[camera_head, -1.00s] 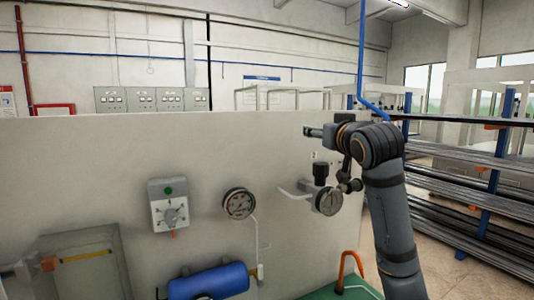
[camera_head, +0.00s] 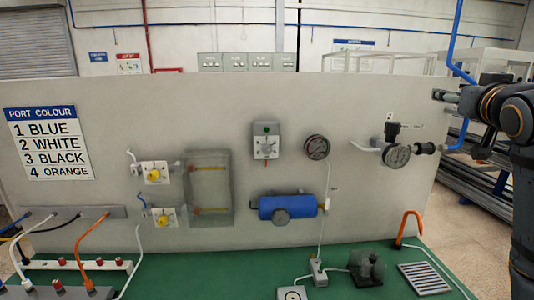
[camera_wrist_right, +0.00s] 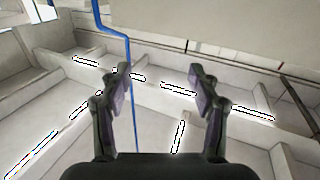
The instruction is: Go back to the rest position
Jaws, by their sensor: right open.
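My right gripper (camera_head: 446,96) is at the right edge of the head view, raised near the top right corner of the grey panel (camera_head: 90,105). In the right wrist view my right gripper (camera_wrist_right: 160,85) has its two fingers spread wide apart with nothing between them. Behind the fingers are the ceiling and a blue pipe (camera_wrist_right: 101,20). My right arm rises along the right edge of the head view. My left gripper is in neither view.
The panel carries a pressure gauge (camera_head: 316,147), another gauge with a black knob (camera_head: 396,155), a switch box (camera_head: 266,141) and a blue tank (camera_head: 286,207). A green bench (camera_head: 240,262) lies below with an orange hook (camera_head: 408,228). Metal racks (camera_head: 490,175) stand at the right.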

